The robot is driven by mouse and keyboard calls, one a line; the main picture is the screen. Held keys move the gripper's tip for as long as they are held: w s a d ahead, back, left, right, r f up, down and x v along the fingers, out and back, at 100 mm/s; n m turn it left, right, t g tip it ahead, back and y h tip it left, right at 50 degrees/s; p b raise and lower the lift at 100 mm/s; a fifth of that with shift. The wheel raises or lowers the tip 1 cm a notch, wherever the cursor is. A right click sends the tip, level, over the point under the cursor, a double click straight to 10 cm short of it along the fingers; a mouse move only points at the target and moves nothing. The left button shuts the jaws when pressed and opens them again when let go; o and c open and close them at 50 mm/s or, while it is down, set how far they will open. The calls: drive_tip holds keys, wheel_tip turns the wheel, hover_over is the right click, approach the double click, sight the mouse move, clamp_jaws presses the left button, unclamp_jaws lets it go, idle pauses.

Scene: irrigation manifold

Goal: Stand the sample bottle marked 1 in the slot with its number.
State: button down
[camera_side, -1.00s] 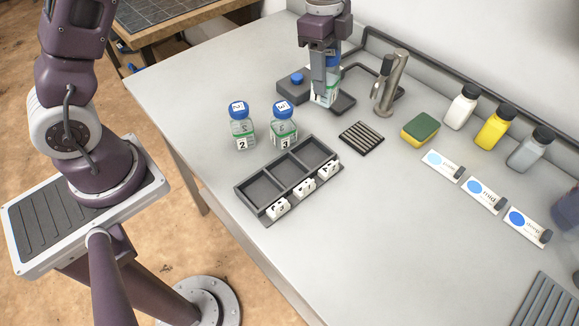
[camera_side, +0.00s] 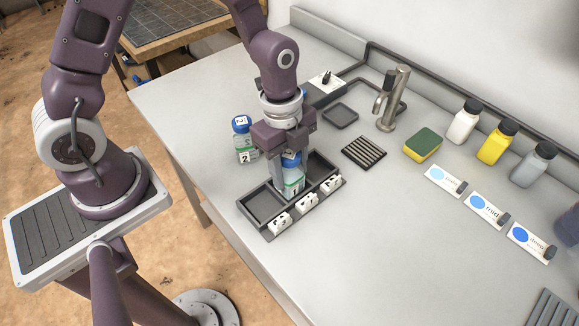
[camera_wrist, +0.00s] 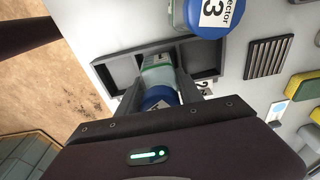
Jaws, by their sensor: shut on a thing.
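My gripper (camera_side: 284,166) is shut on a clear sample bottle (camera_side: 291,182) with a blue cap and a green-banded label. It holds the bottle upright at the middle slot of the dark three-slot tray (camera_side: 262,206). I cannot tell if its base touches the slot floor. White number tags (camera_side: 305,201) line the tray's front; the left tag reads 3, the others are unclear. Bottle 2 (camera_side: 243,142) stands behind the tray.
A small empty dark pad (camera_side: 341,115), a tap (camera_side: 392,98), a ribbed mat (camera_side: 363,153) and a sponge (camera_side: 422,145) lie to the right. Several capped bottles (camera_side: 497,140) and colour cards (camera_side: 487,209) are farther right. The table in front of the tray is clear.

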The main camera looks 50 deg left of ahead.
drive_tip(key=c, duration=0.8)
unclamp_jaws()
drive_tip(key=shift+f, duration=0.1)
drive_tip(key=shift+o, duration=0.2)
